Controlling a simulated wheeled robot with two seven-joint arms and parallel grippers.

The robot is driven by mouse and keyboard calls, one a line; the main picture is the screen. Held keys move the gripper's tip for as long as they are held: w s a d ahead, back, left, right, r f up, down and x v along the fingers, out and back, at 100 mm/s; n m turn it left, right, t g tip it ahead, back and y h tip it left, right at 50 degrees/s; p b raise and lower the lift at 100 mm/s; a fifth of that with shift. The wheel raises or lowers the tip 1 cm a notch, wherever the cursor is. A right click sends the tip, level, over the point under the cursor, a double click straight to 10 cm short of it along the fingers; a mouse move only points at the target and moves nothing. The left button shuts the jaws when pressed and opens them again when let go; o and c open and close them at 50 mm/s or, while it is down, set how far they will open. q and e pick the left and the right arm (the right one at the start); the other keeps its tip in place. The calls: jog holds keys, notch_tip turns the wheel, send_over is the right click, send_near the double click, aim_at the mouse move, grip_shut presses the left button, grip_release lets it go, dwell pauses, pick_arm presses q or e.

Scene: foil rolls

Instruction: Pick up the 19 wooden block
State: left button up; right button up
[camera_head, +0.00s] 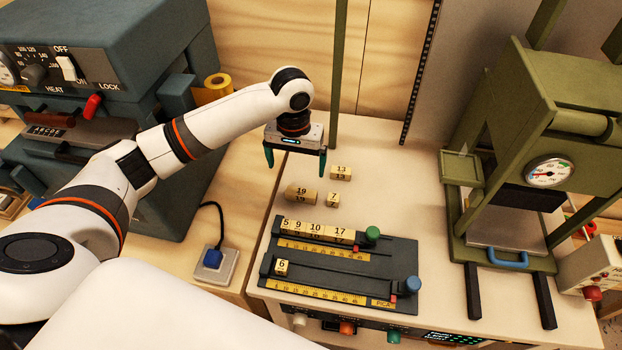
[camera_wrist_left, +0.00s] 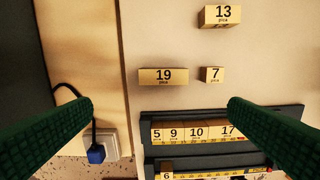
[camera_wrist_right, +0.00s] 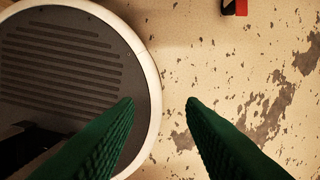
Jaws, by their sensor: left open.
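The 19 wooden block (camera_head: 301,194) is a long, pale block lying on the light worktop behind the dark sorting rack (camera_head: 400,260). It also shows in the left wrist view (camera_wrist_left: 163,80), above the middle of the gap between the fingertips. My left gripper (camera_head: 296,162) points down with its green fingers spread. It is empty, above and a little behind the 19 block, and apart from it. My right gripper (camera_wrist_right: 159,104) is out of the head view; its green fingers are apart with nothing between them, above a worn floor.
The 7 block (camera_head: 333,199) lies close to the right of the 19 block, and the 13 block (camera_head: 341,173) lies behind. The rack holds several numbered blocks. A green press (camera_head: 545,100) stands right, a blue-grey heating machine (camera_head: 110,50) left. The worktop right of the blocks is clear.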

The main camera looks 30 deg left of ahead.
pick_arm(q)
send_over(300, 193)
jog(key=f, duration=0.5)
jog(key=shift+s+a+f+p, duration=0.1)
jog(key=shift+s+f+p, duration=0.2)
jog(key=shift+f+p, duration=0.1)
jog(key=shift+w+f, duration=0.15)
jog(key=shift+f, duration=0.35)
jog(key=f, duration=0.2)
jog(key=f+p, duration=0.1)
jog(key=f, duration=0.2)
jog(key=shift+w+d, duration=0.15)
jog(key=shift+d, duration=0.05)
jog(key=c, duration=1.1)
pick_arm(e)
jog(key=shift+s+r, duration=0.5)
jog(key=shift+r, duration=0.4)
